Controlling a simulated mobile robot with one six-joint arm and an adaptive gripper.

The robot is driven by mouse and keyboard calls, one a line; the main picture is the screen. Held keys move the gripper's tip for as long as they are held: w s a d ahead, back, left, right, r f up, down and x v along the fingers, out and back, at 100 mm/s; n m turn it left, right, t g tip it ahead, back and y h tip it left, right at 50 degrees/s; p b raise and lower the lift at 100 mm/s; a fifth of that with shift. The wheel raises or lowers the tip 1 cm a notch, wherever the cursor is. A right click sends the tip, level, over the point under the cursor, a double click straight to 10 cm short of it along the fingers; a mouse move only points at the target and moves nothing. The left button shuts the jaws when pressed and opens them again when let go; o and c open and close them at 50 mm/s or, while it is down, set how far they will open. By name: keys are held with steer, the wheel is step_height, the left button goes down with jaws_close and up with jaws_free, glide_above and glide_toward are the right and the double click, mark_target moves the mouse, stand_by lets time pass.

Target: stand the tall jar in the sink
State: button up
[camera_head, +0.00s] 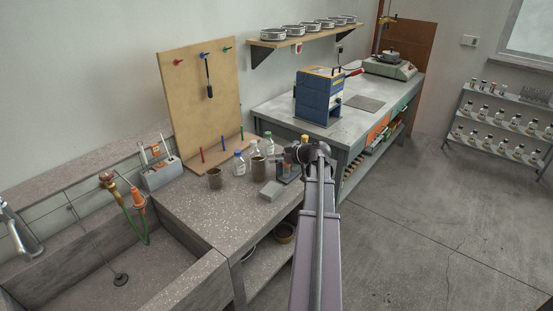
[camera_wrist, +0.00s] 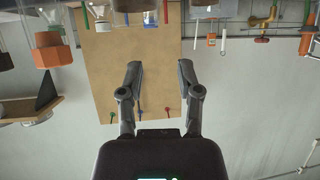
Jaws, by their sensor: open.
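Two brown-grey jars, a left one (camera_head: 215,178) and a right one (camera_head: 258,167), stand upright on the speckled counter in the head view. The right one looks slightly taller, but I cannot tell for sure which is the tall jar. The stone sink (camera_head: 150,266) is at the lower left, with a drain in its floor and no jar visible in it. My gripper (camera_wrist: 160,72) is open and empty in the wrist view, which looks upside down, facing the pegboard. In the head view my arm hides most of the gripper, over the counter's right end.
A blue-capped bottle (camera_head: 239,165), a green-capped bottle (camera_head: 251,145) and a grey block (camera_head: 271,191) crowd around the jars. The pegboard (camera_head: 200,105) stands behind. A tool holder (camera_head: 162,172) and an orange-handled item (camera_head: 138,199) are near the sink. The counter's front left is clear.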

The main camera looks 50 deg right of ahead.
steer(key=shift+a, duration=0.1)
stand_by(0.3)
steer(key=w+a+f+g+y, duration=0.1)
steer(key=w+a+f+g, duration=0.15)
steer(key=a, duration=1.05)
steer(key=w+a+f+g+y, duration=0.15)
steer(key=a+f+g, duration=0.25)
steer(key=a, duration=0.9)
steer(key=s+a+f+g+h, duration=0.1)
steer(key=s+a+g, duration=0.1)
steer(key=a, duration=0.6)
steer(key=s+a+f+m+g+h, duration=0.1)
steer(key=s+a, duration=0.3)
steer(key=a, duration=0.4)
steer(key=s+a+f+m+g+h, duration=0.1)
steer(key=s+a+g+h, duration=0.2)
steer(key=a, duration=0.5)
steer(key=shift+s+f, duration=0.1)
steer(key=shift+f, duration=0.3)
